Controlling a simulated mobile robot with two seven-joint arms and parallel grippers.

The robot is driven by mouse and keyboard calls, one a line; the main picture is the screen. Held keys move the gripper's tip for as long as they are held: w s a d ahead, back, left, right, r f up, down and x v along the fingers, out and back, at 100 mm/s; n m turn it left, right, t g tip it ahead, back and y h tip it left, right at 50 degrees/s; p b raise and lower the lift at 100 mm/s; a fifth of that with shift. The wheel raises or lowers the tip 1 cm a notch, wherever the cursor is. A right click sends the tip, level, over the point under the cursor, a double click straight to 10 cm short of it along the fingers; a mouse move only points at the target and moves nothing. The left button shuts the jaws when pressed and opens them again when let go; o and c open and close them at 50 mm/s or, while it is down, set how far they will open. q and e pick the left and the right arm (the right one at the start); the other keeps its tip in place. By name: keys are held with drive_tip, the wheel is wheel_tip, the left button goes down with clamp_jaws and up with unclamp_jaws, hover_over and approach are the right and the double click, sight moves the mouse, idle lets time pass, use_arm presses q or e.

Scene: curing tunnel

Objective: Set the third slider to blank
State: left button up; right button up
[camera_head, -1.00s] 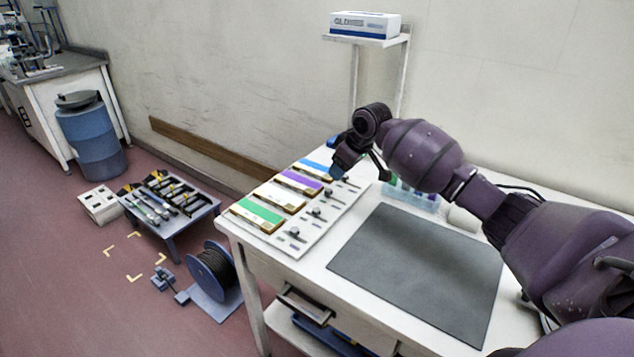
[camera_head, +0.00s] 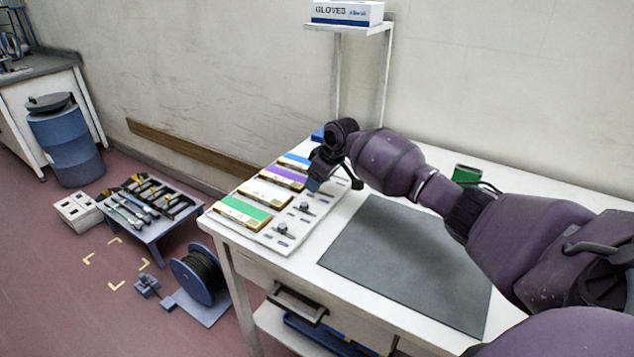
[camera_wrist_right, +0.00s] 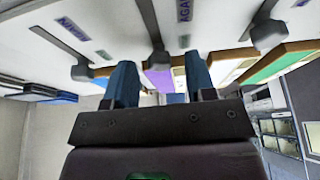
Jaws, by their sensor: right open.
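A white slider panel (camera_head: 285,238) lies on the left part of the table. Along its left edge are a green block (camera_head: 242,211), a white block (camera_head: 265,193), a purple block (camera_head: 283,178) and a blue block (camera_head: 295,161). Grey knobs sit in slots; the knobs by the green (camera_head: 282,229) and white (camera_head: 304,207) blocks show. My right gripper (camera_head: 334,184) is open, low over the panel, and hides the others. In the right wrist view its fingers (camera_wrist_right: 159,66) stand either side of a knob (camera_wrist_right: 160,58) in line with the purple block; contact cannot be told.
A dark grey mat (camera_head: 405,265) covers the table's middle. A glove box (camera_head: 347,12) stands on a raised shelf behind. A green item (camera_head: 466,174) sits behind my arm. On the floor left are a low tool table (camera_head: 150,210) and a cable reel (camera_head: 200,275).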

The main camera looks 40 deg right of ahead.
drive_tip(key=shift+f, duration=0.15)
drive_tip(key=c, duration=0.9)
clamp_jaws()
